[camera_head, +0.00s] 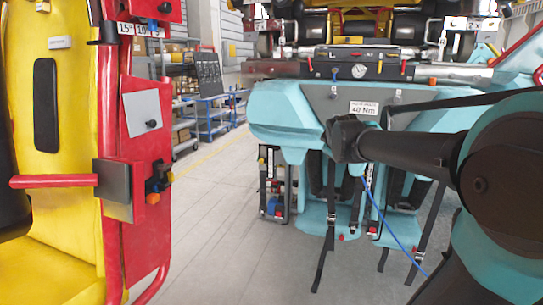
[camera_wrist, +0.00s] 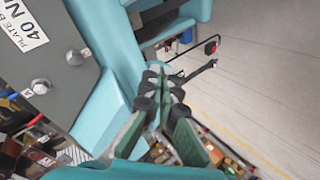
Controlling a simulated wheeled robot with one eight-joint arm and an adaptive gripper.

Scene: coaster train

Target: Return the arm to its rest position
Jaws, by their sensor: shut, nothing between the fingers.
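My gripper (camera_head: 347,138) is at the end of my dark arm, which reaches in from the right in the head view. It is in front of the teal train seat unit (camera_head: 285,110), near the plate marked 40 Nm (camera_head: 364,107). In the wrist view my gripper (camera_wrist: 163,84) has its dark fingers together with nothing between them. The grey panel with its 40 Nm label (camera_wrist: 22,30) is at upper left there. I cannot tell from these views whether the gripper touches the seat unit.
A yellow and red train car (camera_head: 130,150) with a red bar stands at the left. Open grey floor (camera_head: 225,215) lies between it and the teal unit. Dark straps (camera_head: 328,225) and a blue cable (camera_head: 390,230) hang below. Shelves (camera_head: 180,105) stand at the back.

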